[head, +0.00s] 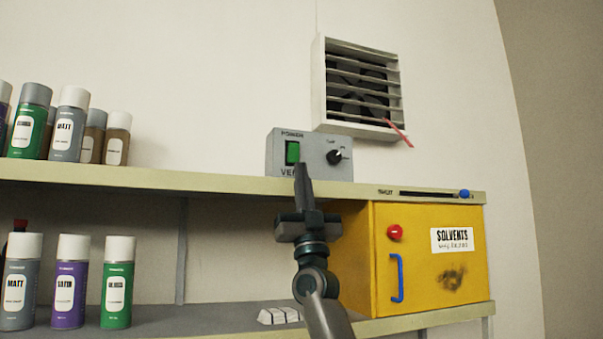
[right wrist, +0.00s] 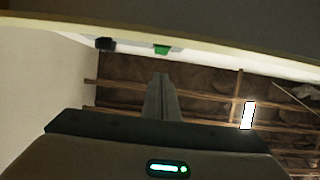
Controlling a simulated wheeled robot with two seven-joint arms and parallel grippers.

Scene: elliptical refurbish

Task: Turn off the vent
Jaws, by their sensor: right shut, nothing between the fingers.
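The vent (head: 362,85) is a white louvred grille high on the wall, with a red ribbon (head: 399,133) sticking out at its lower right. A grey control box (head: 318,168) sits on the upper shelf below it. The box has a green power switch (head: 292,152) and a black knob (head: 335,157); part of its lower label is hidden behind my fingers. My right gripper (head: 301,170) is shut and empty, its tips just below and right of the switch; contact cannot be told. The right wrist view shows the green switch (right wrist: 161,49) beyond the shut fingers. My left gripper is not in view.
The upper shelf (head: 200,182) runs below the box. Spray cans (head: 70,125) stand at the left, with more cans (head: 72,280) below. A yellow solvents cabinet (head: 430,285) stands under the box's right side. A slider (head: 464,194) is on the shelf edge.

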